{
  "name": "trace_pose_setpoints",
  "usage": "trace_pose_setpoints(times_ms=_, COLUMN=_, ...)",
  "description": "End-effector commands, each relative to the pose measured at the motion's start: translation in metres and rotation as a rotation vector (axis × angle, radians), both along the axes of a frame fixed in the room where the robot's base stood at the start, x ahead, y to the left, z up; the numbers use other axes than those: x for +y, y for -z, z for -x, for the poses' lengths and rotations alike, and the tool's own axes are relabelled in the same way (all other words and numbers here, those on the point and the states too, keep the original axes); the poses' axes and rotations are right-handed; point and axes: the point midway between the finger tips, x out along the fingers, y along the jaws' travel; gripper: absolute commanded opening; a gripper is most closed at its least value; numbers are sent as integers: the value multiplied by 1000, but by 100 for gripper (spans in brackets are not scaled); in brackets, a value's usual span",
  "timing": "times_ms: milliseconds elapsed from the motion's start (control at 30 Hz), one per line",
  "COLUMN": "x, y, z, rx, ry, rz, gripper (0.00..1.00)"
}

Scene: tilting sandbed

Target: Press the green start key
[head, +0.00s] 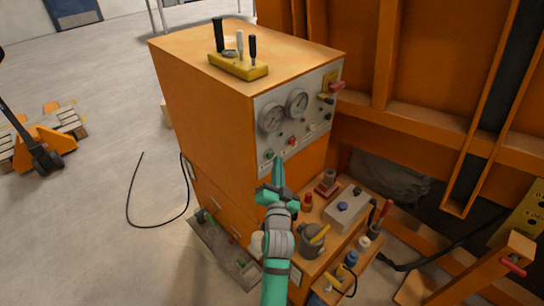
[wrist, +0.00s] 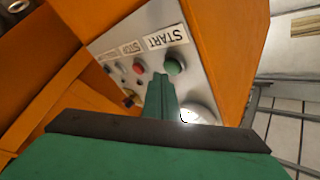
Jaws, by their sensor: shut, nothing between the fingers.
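The green start key (wrist: 175,66) is a round button on a grey panel, beside an upside-down START label (wrist: 165,38) in the wrist view. In the head view the key (head: 268,154) is at the panel's lower left. My green gripper (wrist: 161,77) is shut and empty. In the wrist view its tip is just left of and below the key; I cannot tell whether it touches the panel. In the head view my gripper (head: 277,161) is in front of the panel's lower edge, just right of the key.
A red button (wrist: 139,67) by a STOP label is close to the left in the wrist view. Two gauges (head: 297,102) are higher on the panel of the orange cabinet (head: 200,100). A cluttered ledge with a grey box (head: 345,207) lies below right. Open floor is left.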

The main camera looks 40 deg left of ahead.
Motion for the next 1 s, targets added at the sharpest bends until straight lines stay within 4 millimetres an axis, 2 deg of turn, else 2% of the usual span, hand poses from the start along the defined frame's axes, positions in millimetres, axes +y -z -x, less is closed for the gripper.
trace_pose_setpoints(times_ms=433, x=1, y=0, z=-6, rx=0, ry=8, rz=-1, gripper=0)
trace_pose_setpoints(times_ms=1000, x=6, y=0, z=-5, rx=-1, ry=4, rz=0, gripper=0)
